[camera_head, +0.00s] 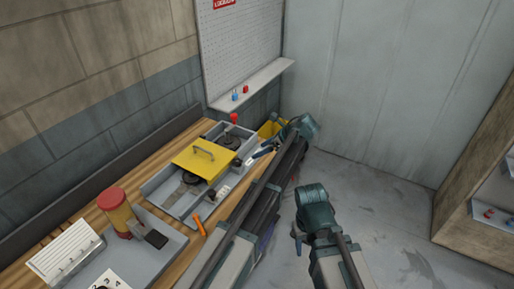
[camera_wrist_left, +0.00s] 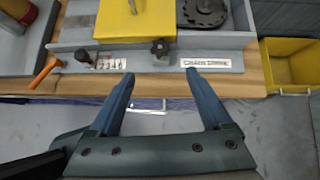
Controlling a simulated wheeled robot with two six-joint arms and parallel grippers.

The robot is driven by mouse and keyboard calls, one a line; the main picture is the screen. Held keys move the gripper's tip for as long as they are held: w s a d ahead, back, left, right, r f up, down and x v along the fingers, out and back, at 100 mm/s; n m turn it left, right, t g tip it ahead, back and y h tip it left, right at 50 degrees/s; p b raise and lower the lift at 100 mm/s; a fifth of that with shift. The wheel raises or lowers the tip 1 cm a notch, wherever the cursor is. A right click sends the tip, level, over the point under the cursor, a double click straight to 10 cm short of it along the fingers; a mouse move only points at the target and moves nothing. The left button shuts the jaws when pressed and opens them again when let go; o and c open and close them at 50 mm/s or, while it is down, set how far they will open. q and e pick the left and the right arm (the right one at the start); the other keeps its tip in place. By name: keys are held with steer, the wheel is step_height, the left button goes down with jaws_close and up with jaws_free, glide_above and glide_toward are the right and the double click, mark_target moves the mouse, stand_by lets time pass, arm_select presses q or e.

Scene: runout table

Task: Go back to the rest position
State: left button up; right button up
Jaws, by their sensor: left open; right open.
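My left gripper (camera_head: 262,153) reaches over the front edge of the wooden bench, near the right end of a grey machine tray. In the left wrist view its two blue fingers (camera_wrist_left: 159,76) are spread with nothing between them. They point toward the tray's front wall, with a black knob and a label reading "CHAIN DRIVE" beyond the tips. My right gripper (camera_head: 298,236) hangs low in front of the bench, over the grey floor. It is open, and I see nothing in it.
The grey tray (camera_wrist_left: 225,62) holds a yellow cover (camera_head: 204,159) and dark sprockets. An orange tool (camera_head: 199,225) and a red-yellow canister (camera_head: 117,208) stay on the left. A yellow bin (camera_wrist_left: 291,62) stands at right. A pegboard with a shelf (camera_head: 255,82) hangs behind. Floor at right is clear.

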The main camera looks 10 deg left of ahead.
stand_by(0.5)
arm_select(q)
steer(key=s+a+f+n+g+h, duration=0.1)
steer(key=s+f+n+h, duration=0.15)
steer(key=s+n, duration=0.55)
steer(key=s+a+f+n+h, duration=0.1)
steer(key=s+f+n+h, duration=0.15)
steer(key=s+n, duration=0.6)
steer(key=s+a+f+n+g+h, duration=0.1)
steer(key=s+a+n+h, duration=0.2)
steer(key=s, duration=0.9)
steer(key=s+d+f+m+b, duration=0.2)
steer(key=s+d, duration=0.3)
steer(key=d, duration=0.7)
steer(key=shift+s+d+f+g+y, duration=0.15)
steer(key=shift+d+g+y, duration=0.1)
steer(key=shift+g+y, duration=0.05)
